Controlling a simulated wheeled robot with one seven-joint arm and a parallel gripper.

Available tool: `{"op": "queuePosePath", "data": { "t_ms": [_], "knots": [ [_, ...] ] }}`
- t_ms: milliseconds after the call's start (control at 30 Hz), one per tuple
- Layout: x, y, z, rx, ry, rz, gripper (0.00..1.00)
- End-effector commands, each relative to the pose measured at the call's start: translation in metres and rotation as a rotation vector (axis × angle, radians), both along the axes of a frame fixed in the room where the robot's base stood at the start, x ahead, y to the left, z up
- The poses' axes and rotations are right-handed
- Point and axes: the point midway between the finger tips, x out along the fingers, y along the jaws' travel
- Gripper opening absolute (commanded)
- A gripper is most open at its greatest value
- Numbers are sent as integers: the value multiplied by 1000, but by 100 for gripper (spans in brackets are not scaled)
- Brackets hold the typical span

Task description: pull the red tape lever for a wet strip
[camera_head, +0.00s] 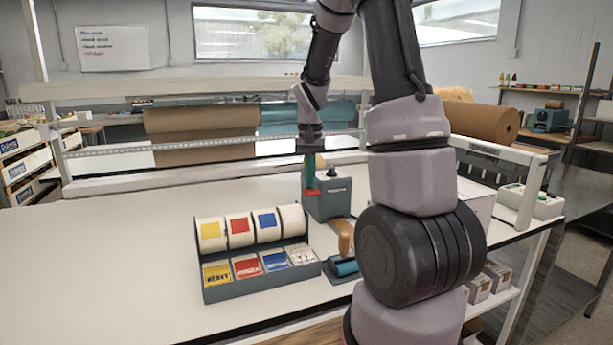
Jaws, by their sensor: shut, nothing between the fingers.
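The grey tape machine (338,204) stands on the white bench right of centre, with a dark knob on top. A red part (311,191) shows at its left side, at the foot of a narrow green upright piece. I cannot tell whether this red part is the whole lever. My gripper (309,152) points down just above and left of the machine, shut and empty. It is at the top of the green piece; whether they touch I cannot tell. No paper strip is visible at the machine.
A label rack (262,283) with rolls and colored cards stands in front of the machine. Brown and teal paper rolls (205,120) hang behind. The left bench top (120,260) is clear.

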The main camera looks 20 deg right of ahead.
Motion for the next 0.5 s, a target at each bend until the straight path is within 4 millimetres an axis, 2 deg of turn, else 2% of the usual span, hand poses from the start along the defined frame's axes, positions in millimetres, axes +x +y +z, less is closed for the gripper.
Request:
{"op": "queuePosePath", "data": {
  "t_ms": [500],
  "knots": [
    [0,0,53,0,-2,0,0]
  ]
}}
